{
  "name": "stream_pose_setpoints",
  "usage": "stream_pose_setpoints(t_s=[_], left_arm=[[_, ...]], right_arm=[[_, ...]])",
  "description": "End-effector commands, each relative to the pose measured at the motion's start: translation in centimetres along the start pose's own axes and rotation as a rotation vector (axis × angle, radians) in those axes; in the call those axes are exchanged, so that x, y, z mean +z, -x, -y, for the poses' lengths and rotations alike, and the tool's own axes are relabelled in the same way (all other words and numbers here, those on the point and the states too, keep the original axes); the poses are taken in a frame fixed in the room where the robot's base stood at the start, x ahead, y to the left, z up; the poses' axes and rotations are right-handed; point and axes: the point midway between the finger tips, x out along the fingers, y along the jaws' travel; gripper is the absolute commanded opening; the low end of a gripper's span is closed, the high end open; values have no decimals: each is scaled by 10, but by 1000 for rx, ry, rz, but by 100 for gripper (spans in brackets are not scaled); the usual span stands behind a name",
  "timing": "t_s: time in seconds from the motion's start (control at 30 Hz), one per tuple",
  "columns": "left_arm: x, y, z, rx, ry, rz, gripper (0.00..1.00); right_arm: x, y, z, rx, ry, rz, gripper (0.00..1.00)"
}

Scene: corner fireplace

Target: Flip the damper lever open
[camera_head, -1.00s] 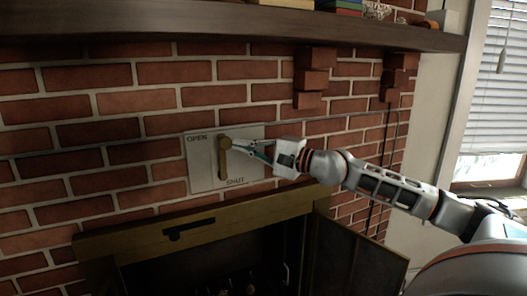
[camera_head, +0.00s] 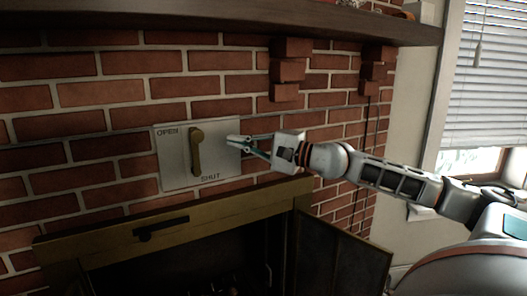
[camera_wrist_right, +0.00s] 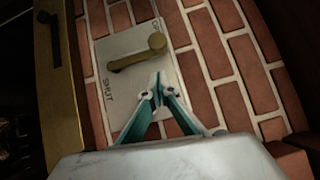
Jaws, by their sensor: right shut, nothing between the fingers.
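The damper lever (camera_head: 196,152) is a brass bar with a round knob at its top, mounted on a pale metal plate (camera_head: 172,166) marked OPEN at the upper left and SHUT at the bottom. The bar hangs down from the knob towards SHUT. My right gripper (camera_head: 232,142) is shut and empty, just right of the lever near the plate's right edge, apart from the bar. In the right wrist view the shut fingertips (camera_wrist_right: 158,78) appear below the lever (camera_wrist_right: 135,53), over the plate (camera_wrist_right: 120,42). My left gripper is out of view.
The plate is on a red brick wall (camera_head: 100,93). A dark wooden mantel (camera_head: 230,20) runs above, with brick corbels (camera_head: 287,70) under it. Below is the brass-framed firebox (camera_head: 110,240) with an open door (camera_head: 340,255). A window with blinds (camera_head: 490,80) is at right.

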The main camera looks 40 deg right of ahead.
Motion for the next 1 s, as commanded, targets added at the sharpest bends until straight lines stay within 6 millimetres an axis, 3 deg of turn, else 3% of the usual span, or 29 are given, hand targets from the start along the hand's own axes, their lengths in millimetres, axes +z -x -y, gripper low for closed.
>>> stream_pose_setpoints(t_s=[0.33, 0.7, 1.0], left_arm=[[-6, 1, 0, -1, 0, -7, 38], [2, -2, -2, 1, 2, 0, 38], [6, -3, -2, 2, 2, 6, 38]], right_arm=[[0, 28, -1, -1, -5, -1, 0], [0, 67, -4, 0, -3, 0, 0], [0, 76, -2, -1, 1, 1, 0]])
